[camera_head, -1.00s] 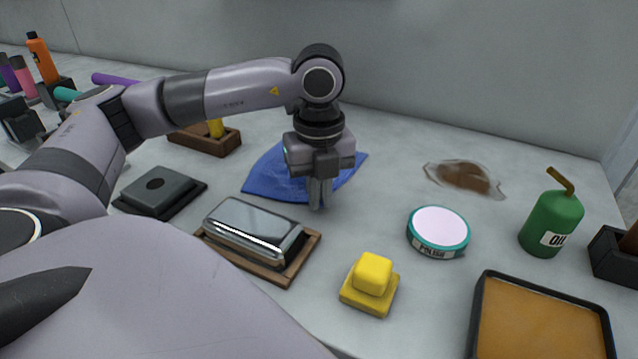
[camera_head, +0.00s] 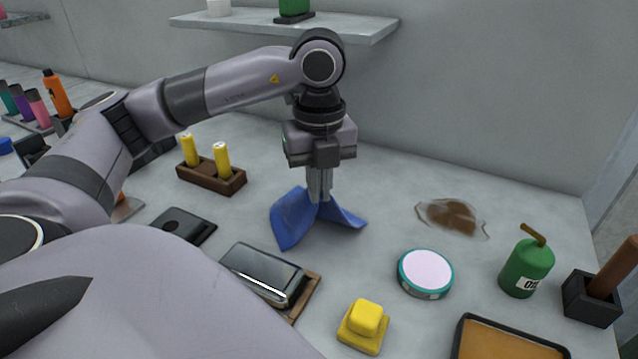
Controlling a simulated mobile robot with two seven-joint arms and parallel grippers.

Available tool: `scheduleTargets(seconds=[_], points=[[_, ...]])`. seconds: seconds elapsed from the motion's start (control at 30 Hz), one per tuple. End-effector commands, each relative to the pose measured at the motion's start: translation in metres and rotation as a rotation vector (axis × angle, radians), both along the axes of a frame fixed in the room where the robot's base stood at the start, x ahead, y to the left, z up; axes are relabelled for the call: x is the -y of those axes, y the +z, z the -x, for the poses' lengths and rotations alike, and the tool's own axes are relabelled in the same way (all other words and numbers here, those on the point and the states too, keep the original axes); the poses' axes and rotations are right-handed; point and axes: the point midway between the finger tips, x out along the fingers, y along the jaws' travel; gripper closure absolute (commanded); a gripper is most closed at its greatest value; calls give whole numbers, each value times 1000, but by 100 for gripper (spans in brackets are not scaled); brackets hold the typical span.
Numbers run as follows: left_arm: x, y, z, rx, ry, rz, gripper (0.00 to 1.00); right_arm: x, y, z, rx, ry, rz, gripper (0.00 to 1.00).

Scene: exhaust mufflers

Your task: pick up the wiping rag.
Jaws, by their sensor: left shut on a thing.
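The wiping rag (camera_head: 292,222) is a blue cloth in the middle of the head view. Its centre is pinched up into a peak and its sides hang down like a tent. My left gripper (camera_head: 319,196) points straight down and is shut on the rag's raised middle. The lower edges of the rag are at or close to the table top; I cannot tell whether they still touch. My right gripper is not in view.
A chrome muffler-like block (camera_head: 262,272) on a wooden base stands in front of the rag. A polish tin (camera_head: 426,271), a yellow block (camera_head: 364,321), a green oil can (camera_head: 527,265) and a brown stain (camera_head: 452,216) lie to the right. A wooden holder (camera_head: 210,178) stands behind left.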

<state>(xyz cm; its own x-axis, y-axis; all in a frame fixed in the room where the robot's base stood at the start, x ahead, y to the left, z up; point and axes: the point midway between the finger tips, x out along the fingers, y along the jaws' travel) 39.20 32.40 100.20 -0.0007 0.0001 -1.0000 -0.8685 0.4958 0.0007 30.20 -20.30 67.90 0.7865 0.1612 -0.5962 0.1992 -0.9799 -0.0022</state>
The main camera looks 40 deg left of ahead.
Motion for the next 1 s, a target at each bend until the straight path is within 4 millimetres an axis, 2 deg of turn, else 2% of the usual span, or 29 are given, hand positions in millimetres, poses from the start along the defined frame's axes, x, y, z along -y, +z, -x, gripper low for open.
scheduleTargets(seconds=[0.17, 0.5, 0.6, 0.73, 0.83, 1.0], points=[[0, 17, 0, 1, 0, 0, 100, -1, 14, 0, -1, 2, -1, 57], [0, 79, 0, 1, -1, 0, 100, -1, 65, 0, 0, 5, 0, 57], [0, 91, 0, 1, -1, 0, 100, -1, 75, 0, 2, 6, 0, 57], [0, 97, 0, 2, 0, 1, 100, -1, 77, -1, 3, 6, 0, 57], [1, 118, -1, 6, 0, 2, 100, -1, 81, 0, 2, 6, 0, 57], [0, 140, -1, 6, 2, 1, 100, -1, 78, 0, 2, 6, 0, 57]])
